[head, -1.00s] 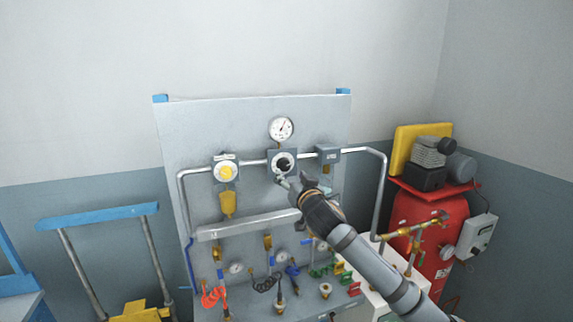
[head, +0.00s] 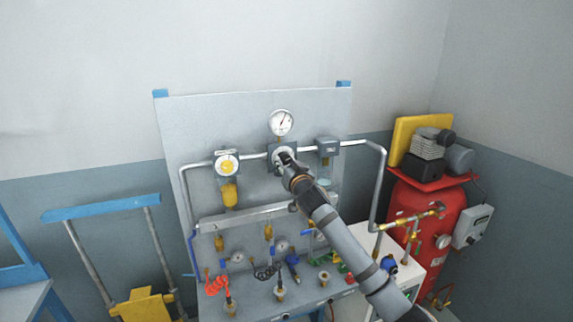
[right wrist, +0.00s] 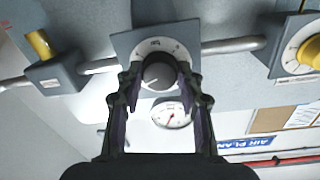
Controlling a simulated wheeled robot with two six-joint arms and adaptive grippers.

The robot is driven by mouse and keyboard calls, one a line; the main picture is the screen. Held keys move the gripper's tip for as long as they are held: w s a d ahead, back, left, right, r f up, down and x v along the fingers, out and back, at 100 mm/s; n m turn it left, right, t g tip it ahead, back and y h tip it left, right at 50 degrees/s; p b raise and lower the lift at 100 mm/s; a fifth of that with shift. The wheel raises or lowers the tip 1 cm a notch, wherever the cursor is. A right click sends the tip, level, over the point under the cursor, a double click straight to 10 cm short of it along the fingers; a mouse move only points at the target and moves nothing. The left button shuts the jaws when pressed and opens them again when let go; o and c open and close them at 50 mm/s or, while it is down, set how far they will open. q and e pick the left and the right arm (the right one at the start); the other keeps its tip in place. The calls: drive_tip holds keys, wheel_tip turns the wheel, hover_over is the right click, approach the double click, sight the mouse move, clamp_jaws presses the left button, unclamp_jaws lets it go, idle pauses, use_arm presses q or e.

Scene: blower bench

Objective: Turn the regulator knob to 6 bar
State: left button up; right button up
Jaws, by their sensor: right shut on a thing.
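The regulator (head: 271,151) is a grey block on the upright panel with a white dial plate, which also shows in the right wrist view (right wrist: 124,45). Its dark round knob (right wrist: 159,75) sits at the dial's middle, with a small light mark at its lower left. My right gripper (right wrist: 160,80) is shut on the knob, one finger on each side. In the head view my right gripper (head: 285,158) hides most of the knob. The round white pressure gauge (head: 281,122) is above the regulator; its needle points up and right. My left gripper is not in view.
A yellow knob unit (head: 227,165) is left of the regulator and a grey box (head: 327,147) is right, joined by a pipe. Hoses and fittings lie below. A red compressor tank (head: 428,225) stands right; a blue-handled cart (head: 100,209) stands left.

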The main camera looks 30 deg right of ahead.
drive_tip(key=shift+c, duration=0.9)
drive_tip(key=shift+b, duration=0.3)
drive_tip(key=o, duration=1.2)
drive_tip(key=shift+c, duration=0.2)
drive_tip(key=v, duration=1.2)
drive_tip(key=shift+n, duration=0.3)
drive_tip(key=shift+w+d+f, duration=0.1)
